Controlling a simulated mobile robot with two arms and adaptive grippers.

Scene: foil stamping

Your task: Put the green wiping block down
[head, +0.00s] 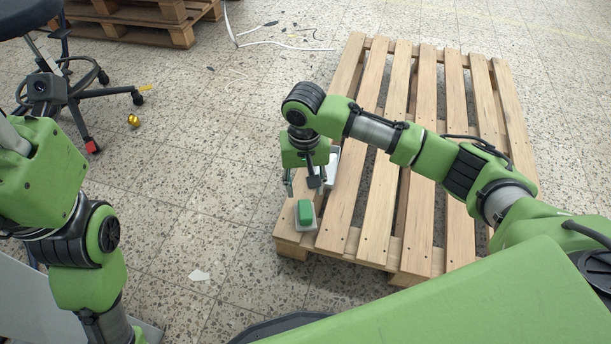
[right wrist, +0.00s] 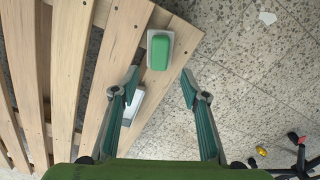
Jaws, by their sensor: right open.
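The green wiping block (head: 305,208) rests on a small light tray (head: 312,224) at the near left corner of the wooden pallet. The block also shows in the right wrist view (right wrist: 159,54), lying on the pale tray (right wrist: 150,34). My right gripper (head: 305,190) is open and empty above the pallet's left edge, just behind the block. In the right wrist view its fingers (right wrist: 161,84) are spread wide, with the block beyond the tips and apart from them. My left arm shows at the left of the head view, but its gripper is out of view.
A white and grey item (head: 332,168) lies on the pallet (head: 375,205) partly behind my right gripper. Most of the pallet top is bare.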

